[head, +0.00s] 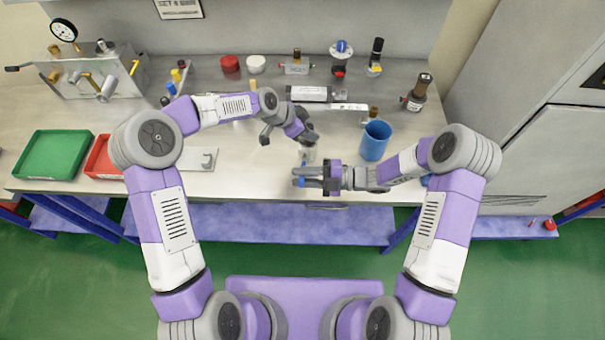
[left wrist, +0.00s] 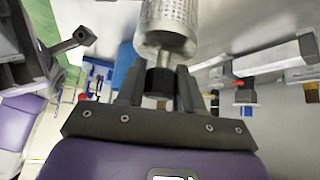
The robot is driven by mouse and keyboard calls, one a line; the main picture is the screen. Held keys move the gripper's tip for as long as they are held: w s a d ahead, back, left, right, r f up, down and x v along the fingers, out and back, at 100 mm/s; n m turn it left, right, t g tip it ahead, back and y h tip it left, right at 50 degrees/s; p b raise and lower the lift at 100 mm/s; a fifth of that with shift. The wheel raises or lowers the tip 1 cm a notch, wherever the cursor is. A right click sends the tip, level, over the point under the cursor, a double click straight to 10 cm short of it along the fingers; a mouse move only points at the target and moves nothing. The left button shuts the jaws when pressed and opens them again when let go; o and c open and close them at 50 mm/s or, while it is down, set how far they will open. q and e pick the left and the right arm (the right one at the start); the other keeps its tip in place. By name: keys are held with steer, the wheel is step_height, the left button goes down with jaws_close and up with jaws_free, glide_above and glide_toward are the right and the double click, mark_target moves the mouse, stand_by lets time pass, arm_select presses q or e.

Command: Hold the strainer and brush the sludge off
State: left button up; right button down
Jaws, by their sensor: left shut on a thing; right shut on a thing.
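The strainer (left wrist: 168,18) is a perforated metal cylinder with a smooth band and a dark knob at its end. In the left wrist view, my left gripper (left wrist: 160,84) is shut on that dark end. In the head view, my left gripper (head: 307,138) is above the bench, with the pale strainer (head: 307,156) partly hidden below it. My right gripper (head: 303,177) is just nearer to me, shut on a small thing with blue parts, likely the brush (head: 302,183). Most of it is hidden. I cannot tell whether it touches the strainer, and no sludge can be made out.
A blue cup (head: 375,141) stands to the right of the grippers. Green (head: 52,156) and red (head: 101,160) trays lie at the left. Valves, fittings and a white cylinder (head: 309,94) line the back. The bench's front edge is close under my right gripper.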

steer(key=shift+f, duration=0.4)
steer(key=shift+f, duration=0.45)
steer(key=shift+f, duration=0.2)
steer(key=shift+f, duration=0.35)
steer(key=shift+r, duration=0.1)
steer(key=shift+d+r, duration=0.1)
steer(key=shift+r, duration=0.45)
steer(key=shift+r, duration=0.1)
steer(key=shift+d+r, duration=0.1)
steer(key=shift+r, duration=0.4)
